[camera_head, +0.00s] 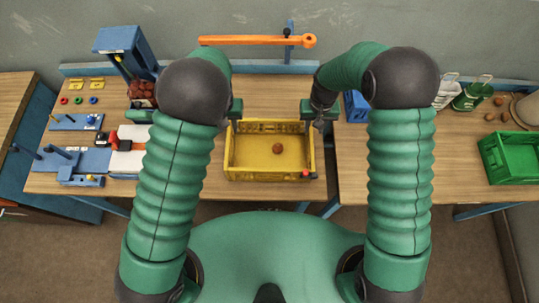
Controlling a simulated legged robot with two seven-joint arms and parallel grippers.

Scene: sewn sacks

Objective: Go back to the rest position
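My two green-sleeved arms reach forward over the table on either side of a yellow crate (269,172). My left gripper (232,110) is at the crate's far left corner, mostly hidden behind my dark wrist and forearm. My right gripper (312,114) is at the far right corner, its dark fingers pointing down near the rim. I cannot tell whether either touches the crate, or how far their fingers are apart. One round brown item (277,149) lies inside the crate.
A blue dispenser (125,50) and a container of brown items (141,93) stand at left, near blue fixtures (82,160). White and green sacks (471,96), loose brown items and a green crate (508,158) are at right. An orange bar (258,41) spans the back.

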